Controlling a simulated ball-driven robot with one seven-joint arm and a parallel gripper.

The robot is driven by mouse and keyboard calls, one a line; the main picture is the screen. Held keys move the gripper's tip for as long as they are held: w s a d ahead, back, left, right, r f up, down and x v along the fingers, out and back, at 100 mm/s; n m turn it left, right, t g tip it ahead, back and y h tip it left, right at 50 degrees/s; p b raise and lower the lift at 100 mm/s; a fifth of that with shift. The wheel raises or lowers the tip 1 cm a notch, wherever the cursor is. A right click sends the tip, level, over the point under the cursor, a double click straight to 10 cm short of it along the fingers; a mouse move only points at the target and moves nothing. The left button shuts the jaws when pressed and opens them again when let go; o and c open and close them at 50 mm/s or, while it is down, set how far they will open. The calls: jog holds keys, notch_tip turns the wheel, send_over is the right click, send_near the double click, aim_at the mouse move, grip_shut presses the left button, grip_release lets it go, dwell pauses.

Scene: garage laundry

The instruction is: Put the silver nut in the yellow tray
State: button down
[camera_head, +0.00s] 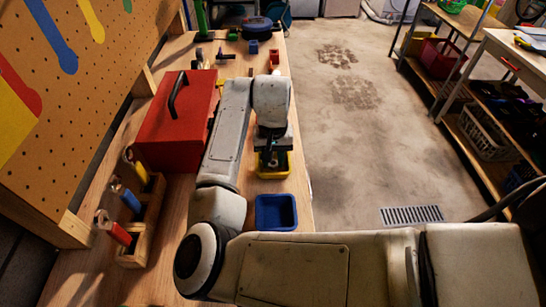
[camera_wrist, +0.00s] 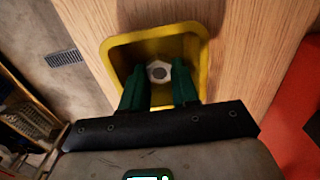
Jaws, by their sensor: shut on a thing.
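The silver nut (camera_wrist: 159,72) shows between the green fingertips of my gripper (camera_wrist: 158,88) in the wrist view. My gripper is shut on it. The nut is over or inside the yellow tray (camera_wrist: 197,32); its exact height above the tray floor is hard to tell. In the head view my gripper (camera_head: 271,160) points down into the yellow tray (camera_head: 287,172), which stands on the wooden bench. The nut is hidden there by my arm and gripper.
A blue tray (camera_head: 276,212) stands just in front of the yellow one. A red toolbox (camera_head: 165,125) is to the left, with a wooden rack (camera_head: 150,215) of coloured-handled tools nearer. The bench's right edge is close to both trays. Several small items lie farther back.

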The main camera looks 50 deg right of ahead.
aim_at(273, 162)
jog(key=c, duration=1.1)
grip_release()
notch_tip(273, 162, up, 12)
jog(key=shift+r+b, duration=0.15)
jog(key=shift+b, duration=0.25)
